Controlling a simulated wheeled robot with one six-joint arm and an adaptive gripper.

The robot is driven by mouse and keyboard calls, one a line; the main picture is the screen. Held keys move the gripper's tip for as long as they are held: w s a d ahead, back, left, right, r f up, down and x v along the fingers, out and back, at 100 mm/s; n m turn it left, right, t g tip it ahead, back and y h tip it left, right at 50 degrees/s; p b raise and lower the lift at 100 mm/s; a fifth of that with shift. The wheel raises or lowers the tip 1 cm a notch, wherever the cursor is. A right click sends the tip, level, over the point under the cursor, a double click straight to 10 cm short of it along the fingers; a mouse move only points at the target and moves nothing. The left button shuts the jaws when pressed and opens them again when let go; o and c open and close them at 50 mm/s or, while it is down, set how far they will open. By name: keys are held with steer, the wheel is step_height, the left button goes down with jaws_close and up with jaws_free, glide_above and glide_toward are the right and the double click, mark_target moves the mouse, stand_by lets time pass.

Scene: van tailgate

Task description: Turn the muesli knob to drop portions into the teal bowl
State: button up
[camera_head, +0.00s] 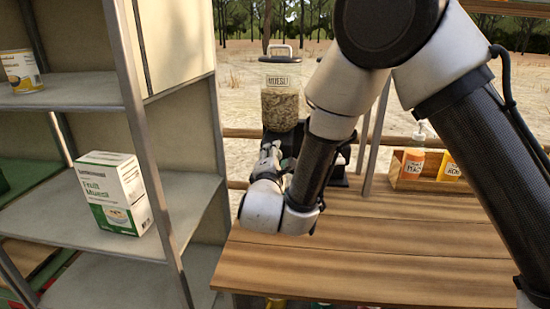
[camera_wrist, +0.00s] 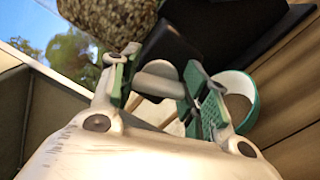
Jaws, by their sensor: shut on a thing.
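The muesli dispenser (camera_head: 280,108) stands at the back of the wooden counter, a clear canister labelled MUESLI on a black stand. It also shows at the top of the wrist view (camera_wrist: 108,18). My gripper (camera_wrist: 158,72) is shut on the pale knob (camera_wrist: 160,82), with one green-padded finger on each side. The teal bowl (camera_wrist: 252,88) lies beyond the right finger, below the black stand; it has a pale inside, partly covered by the finger. In the head view my arm hides the bowl and knob, and my gripper (camera_head: 268,158) shows in front of the stand.
A wooden tray (camera_head: 425,184) with orange and yellow sauce bottles stands at the counter's right. A metal shelf (camera_head: 150,180) on the left carries a Fruit Muesli box (camera_head: 113,192) and a can (camera_head: 21,71). The front of the counter (camera_head: 370,270) is clear.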

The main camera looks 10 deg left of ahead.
steer(key=shift+f+m, duration=0.1)
steer(key=shift+m, duration=1.9)
steer(key=o, duration=1)
steer(key=shift+s, duration=0.15)
steer(key=s, duration=1.1)
steer(key=shift+s+d, duration=0.4)
